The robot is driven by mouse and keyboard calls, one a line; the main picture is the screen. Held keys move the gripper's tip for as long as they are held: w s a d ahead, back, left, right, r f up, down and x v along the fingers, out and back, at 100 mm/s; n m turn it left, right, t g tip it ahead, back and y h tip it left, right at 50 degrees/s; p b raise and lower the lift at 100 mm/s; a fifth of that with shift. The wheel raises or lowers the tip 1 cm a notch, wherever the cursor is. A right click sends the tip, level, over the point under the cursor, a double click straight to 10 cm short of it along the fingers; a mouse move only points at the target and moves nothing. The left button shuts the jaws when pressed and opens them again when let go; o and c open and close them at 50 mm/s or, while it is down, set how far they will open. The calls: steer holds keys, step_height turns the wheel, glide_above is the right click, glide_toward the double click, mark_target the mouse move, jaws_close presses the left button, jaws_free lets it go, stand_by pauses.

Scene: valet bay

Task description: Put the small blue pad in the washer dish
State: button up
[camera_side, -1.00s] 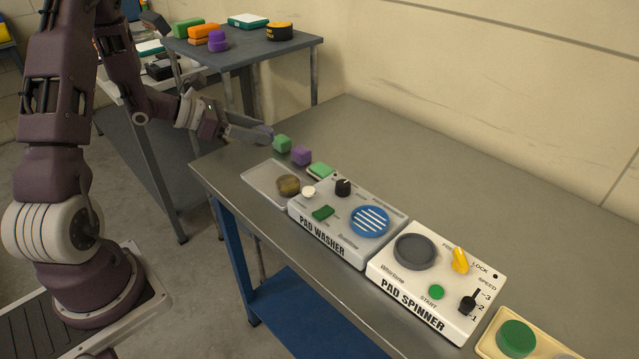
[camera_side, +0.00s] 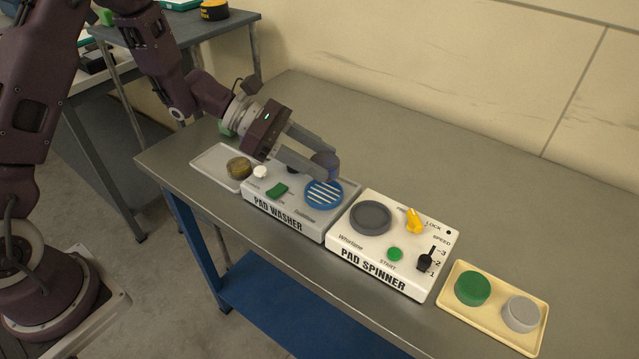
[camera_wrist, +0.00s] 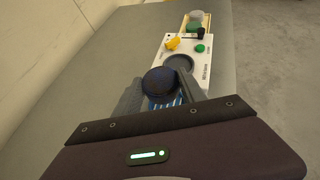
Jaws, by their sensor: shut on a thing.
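My gripper (camera_side: 322,161) is shut on a small dark blue round pad (camera_side: 329,166) and holds it over the pad washer (camera_side: 287,222). In the wrist view the pad (camera_wrist: 160,85) sits between both fingers of my gripper (camera_wrist: 161,92). The washer dish (camera_side: 323,195), blue with white stripes, lies just below the pad in the side view. A strip of the dish (camera_wrist: 170,103) shows beneath the pad in the wrist view. The pad appears apart from the dish; the exact gap is hard to tell.
The pad washer has a white knob (camera_side: 260,172) and a green button (camera_side: 277,190). A grey tray (camera_side: 212,163) with a brown pad (camera_side: 239,167) is at left. The pad spinner (camera_side: 394,240) and a cream tray (camera_side: 488,318) with green and grey pads stand right.

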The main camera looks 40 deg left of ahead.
step_height(320, 180, down, 5)
steer(key=shift+f, duration=0.15)
steer(key=o, duration=1.3)
steer(key=shift+f, duration=0.1)
